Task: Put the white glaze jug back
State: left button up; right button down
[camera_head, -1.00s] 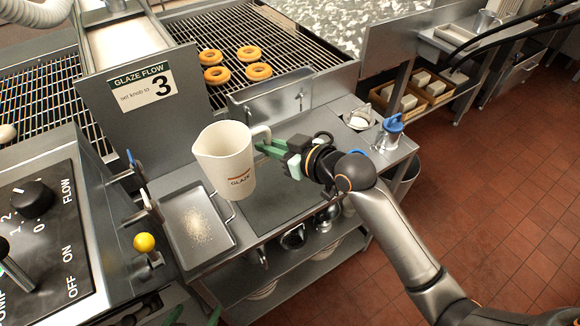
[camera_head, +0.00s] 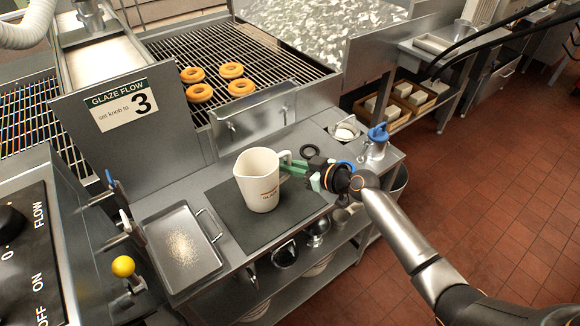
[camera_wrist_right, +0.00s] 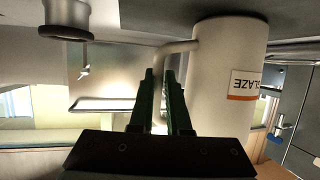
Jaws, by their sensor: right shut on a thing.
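The white glaze jug (camera_head: 262,182), with an orange label, is upright over the dark mat (camera_head: 232,220) on the steel counter. Its base looks at or very near the mat; I cannot tell whether it bears weight there. My right gripper (camera_head: 292,167) has green fingers and is shut on the jug's handle, on the jug's right side. In the right wrist view the gripper (camera_wrist_right: 162,100) has its fingers around the handle, with the jug (camera_wrist_right: 228,85) just to the right. My left gripper is not in view.
A steel tray (camera_head: 154,234) with crumbs lies left of the mat. Doughnuts (camera_head: 232,71) lie on the rack behind. A yellow knob (camera_head: 123,266) sticks up at left.

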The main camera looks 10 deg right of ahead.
jog(key=c, duration=0.9)
grip_release()
jog(key=shift+f, duration=0.1)
jog(key=v, duration=1.1)
jog(key=s+a+f+m+h, duration=0.1)
jog(key=s+f+h, duration=0.1)
jog(key=s+f, duration=0.4)
jog(key=s+a+f+m+g+h, duration=0.1)
jog(key=s+f+m+h, duration=0.1)
jog(key=s+f, duration=0.5)
jog(key=s+a+f+m+h, duration=0.1)
jog(key=s+f+m, duration=0.1)
jog(key=s+f, duration=0.4)
jog(key=shift+s+a+f+g+h, duration=0.15)
jog(key=shift+s+g+h, duration=0.05)
jog(key=shift+s, duration=0.7)
jog(key=shift+s+a+f+g+h, duration=0.15)
jog(key=shift+s+g+h, duration=0.05)
jog(key=shift+s, duration=0.75)
